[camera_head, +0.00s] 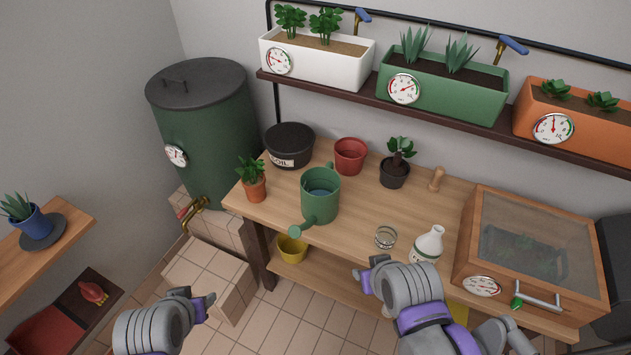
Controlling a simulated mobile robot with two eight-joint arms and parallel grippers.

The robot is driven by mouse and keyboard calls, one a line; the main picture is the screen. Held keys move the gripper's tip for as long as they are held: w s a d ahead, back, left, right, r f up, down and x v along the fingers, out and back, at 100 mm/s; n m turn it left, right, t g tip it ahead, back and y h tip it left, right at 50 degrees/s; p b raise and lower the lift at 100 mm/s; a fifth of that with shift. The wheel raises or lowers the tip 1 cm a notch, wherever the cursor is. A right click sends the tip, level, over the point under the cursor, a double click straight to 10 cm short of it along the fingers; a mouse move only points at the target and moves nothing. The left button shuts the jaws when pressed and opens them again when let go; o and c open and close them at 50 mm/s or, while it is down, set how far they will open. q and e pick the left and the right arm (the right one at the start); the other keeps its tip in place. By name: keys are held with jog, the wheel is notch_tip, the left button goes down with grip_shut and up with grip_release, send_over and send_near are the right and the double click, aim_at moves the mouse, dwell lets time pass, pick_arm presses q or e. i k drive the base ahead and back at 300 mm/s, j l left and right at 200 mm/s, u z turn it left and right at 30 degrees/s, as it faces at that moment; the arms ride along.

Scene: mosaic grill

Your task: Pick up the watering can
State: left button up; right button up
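The green watering can (322,201) stands upright on the wooden table, near its left part. Its spout points toward the front edge and ends in a round rose (295,231). Water seems to show in its open top. My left gripper (207,303) is low at the left, in front of the table and apart from the can. My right gripper (366,277) is at the table's front edge, to the right of and nearer than the can, not touching it. Neither gripper's finger gap shows clearly. The can's handle is mostly hidden behind its body.
Around the can on the table (350,228) are a terracotta potted plant (255,189), a black soil pot (290,147), a red pot (350,155), a glass jar (385,238) and a white bottle (427,244). A wooden glass-topped box (530,258) fills the right. Planters line the shelf above.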

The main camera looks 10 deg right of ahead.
aim_at(319, 187)
jog(key=l+u, duration=0.4)
jog(key=l, duration=0.25)
jog(key=l+u, duration=0.4)
jog(key=l, duration=0.3)
jog(key=i+j, duration=0.1)
jog(key=i, duration=0.45)
